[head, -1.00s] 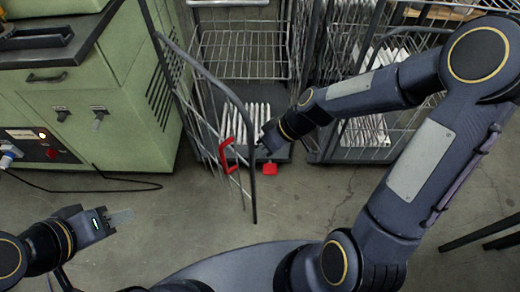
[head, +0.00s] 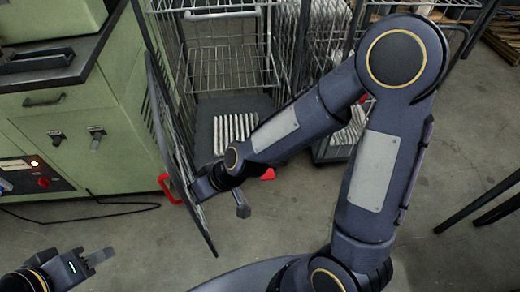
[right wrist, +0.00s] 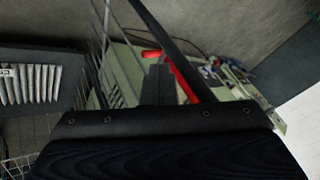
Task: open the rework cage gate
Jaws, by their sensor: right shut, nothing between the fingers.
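The wire-mesh gate (head: 157,113) hangs at the left side of the wire cage (head: 225,68) and stands swung out, near the green cabinet. Its red handle (head: 166,190) is on the gate's left side; it also shows in the right wrist view (right wrist: 187,78). My right gripper (right wrist: 158,85) is shut and empty, close beside the gate bar and red handle; I cannot tell whether it touches them. In the head view its tip is partly hidden at the gate. My left gripper (head: 100,257) is low at the left, away from the gate; its jaw gap is unclear.
The green cabinet (head: 75,135) stands left of the gate, with a black cable on the floor. White pleated filters (head: 235,128) lie in the cage. A red block (head: 267,174) is at its front. Another wire cage stands to the right.

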